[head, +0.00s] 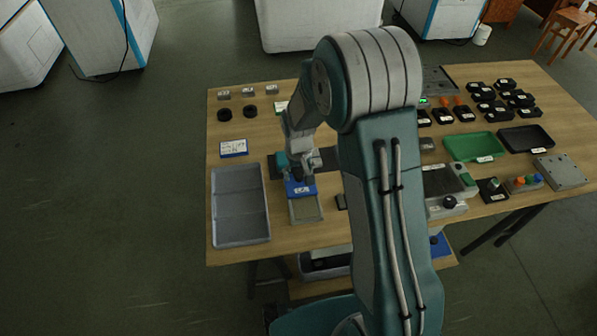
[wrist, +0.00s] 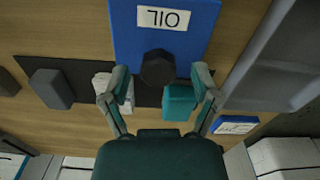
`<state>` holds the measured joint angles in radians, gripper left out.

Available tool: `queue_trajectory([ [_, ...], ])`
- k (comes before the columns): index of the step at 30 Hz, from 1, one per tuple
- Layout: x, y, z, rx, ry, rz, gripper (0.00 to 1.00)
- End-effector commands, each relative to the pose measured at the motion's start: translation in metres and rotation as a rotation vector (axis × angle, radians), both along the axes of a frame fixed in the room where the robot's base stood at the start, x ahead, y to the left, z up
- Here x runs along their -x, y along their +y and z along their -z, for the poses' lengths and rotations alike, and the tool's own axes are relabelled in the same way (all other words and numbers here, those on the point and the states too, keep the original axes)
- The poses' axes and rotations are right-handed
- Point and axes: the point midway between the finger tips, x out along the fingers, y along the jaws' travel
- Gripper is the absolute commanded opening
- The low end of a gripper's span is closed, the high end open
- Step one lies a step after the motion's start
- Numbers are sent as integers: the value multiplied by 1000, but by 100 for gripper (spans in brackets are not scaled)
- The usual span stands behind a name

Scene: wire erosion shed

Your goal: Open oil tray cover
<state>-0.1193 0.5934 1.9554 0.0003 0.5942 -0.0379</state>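The blue oil tray cover (head: 301,188) lies on the wooden table. In the wrist view the blue cover (wrist: 125,35) bears a white label (wrist: 162,18) reading OIL upside down, and a dark round knob (wrist: 158,68). A shallow tray with a beige inside (head: 306,210) shows on the near side of the cover. My gripper (wrist: 160,78) is open, with its fingers spread left and right of the knob and a visible gap on each side. In the head view my gripper (head: 298,165) is over the cover's far end and hides the knob.
A grey divided tray (head: 240,206) stands left of the cover. A dark mat (wrist: 85,84) with a teal block (wrist: 180,102) and a grey block (wrist: 52,89) lies beyond the knob. My arm hides the table's middle.

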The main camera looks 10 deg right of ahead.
Motion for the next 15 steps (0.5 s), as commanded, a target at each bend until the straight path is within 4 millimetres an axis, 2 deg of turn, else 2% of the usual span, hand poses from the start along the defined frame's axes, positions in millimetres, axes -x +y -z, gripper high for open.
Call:
queue_trajectory([
  [8,0,0,-4,0,-2,0,79],
  [11,-1,0,-15,-1,-5,0,79],
  [15,-2,0,-42,0,-7,0,79],
])
